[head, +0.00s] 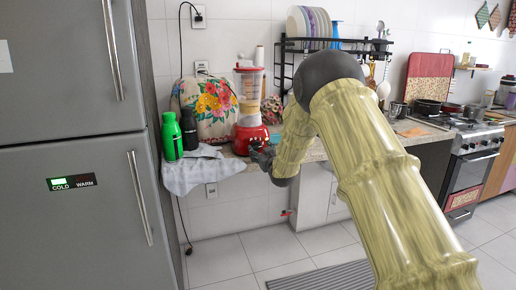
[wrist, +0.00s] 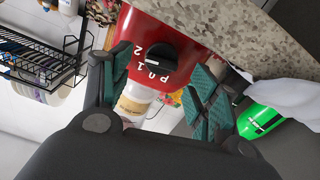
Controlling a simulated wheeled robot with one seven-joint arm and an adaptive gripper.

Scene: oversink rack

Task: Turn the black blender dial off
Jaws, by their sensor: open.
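A red blender (head: 252,134) with a clear jug stands at the counter's edge in the head view. In the wrist view its red base (wrist: 178,35) carries a round black dial (wrist: 155,57) with a raised grip bar. White marks, including a 2 and a 1, sit around the dial; I cannot tell surely which one it points to. My gripper (wrist: 155,82) is open, its green-padded fingers spread to either side of the dial, with nothing between them in its hold. In the head view my gripper (head: 262,155) is right at the blender's front and hides the dial.
A green bottle (head: 172,137) and a dark bottle (head: 189,129) stand left of the blender, near a cloth (head: 200,175) hanging over the counter edge. A black over-sink rack (head: 285,62) stands behind my arm. A grey fridge (head: 75,190) is at left.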

